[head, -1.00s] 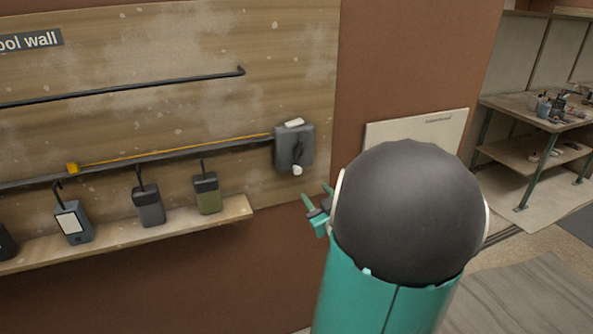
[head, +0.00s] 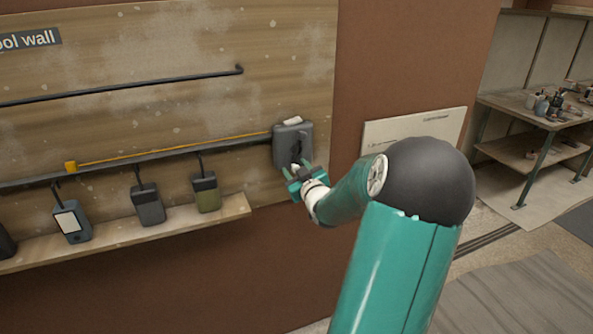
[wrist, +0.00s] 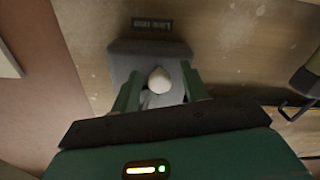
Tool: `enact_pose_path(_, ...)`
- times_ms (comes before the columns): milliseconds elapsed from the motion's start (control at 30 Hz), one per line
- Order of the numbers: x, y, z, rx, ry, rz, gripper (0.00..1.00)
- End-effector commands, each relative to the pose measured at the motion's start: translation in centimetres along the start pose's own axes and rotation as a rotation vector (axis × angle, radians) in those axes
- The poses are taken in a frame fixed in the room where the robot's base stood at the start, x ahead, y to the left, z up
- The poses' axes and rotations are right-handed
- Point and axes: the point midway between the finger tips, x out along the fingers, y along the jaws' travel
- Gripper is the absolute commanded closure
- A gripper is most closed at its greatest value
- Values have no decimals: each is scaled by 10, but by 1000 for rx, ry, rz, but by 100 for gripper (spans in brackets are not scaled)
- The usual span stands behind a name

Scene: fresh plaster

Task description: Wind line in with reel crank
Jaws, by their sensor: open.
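The line reel (head: 291,140) is a grey box fixed to the tool wall at the right end of the dark rail. A yellow line (head: 180,151) runs from it leftward to a yellow block (head: 71,167) on the rail. My gripper (head: 304,183) is at the lower front of the reel. In the wrist view my gripper (wrist: 161,88) is open, with one finger on each side of the pale round crank knob (wrist: 160,79). Contact between fingers and knob cannot be told. The reel body (wrist: 122,63) shows behind the knob.
Several hand tools, such as the olive one (head: 206,192), hang left of the reel above a wooden shelf (head: 130,231). A cluttered workbench (head: 530,110) stands farther right.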

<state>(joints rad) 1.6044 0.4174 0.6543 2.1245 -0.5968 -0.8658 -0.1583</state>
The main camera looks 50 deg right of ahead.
Motion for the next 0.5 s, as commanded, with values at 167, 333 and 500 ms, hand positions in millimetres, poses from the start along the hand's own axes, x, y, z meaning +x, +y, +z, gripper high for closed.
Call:
enact_pose_path(167,0,0,0,0,0,0,67)
enact_pose_path(333,0,0,0,0,0,0,100)
enact_pose_path(500,0,0,0,-1,1,0,99)
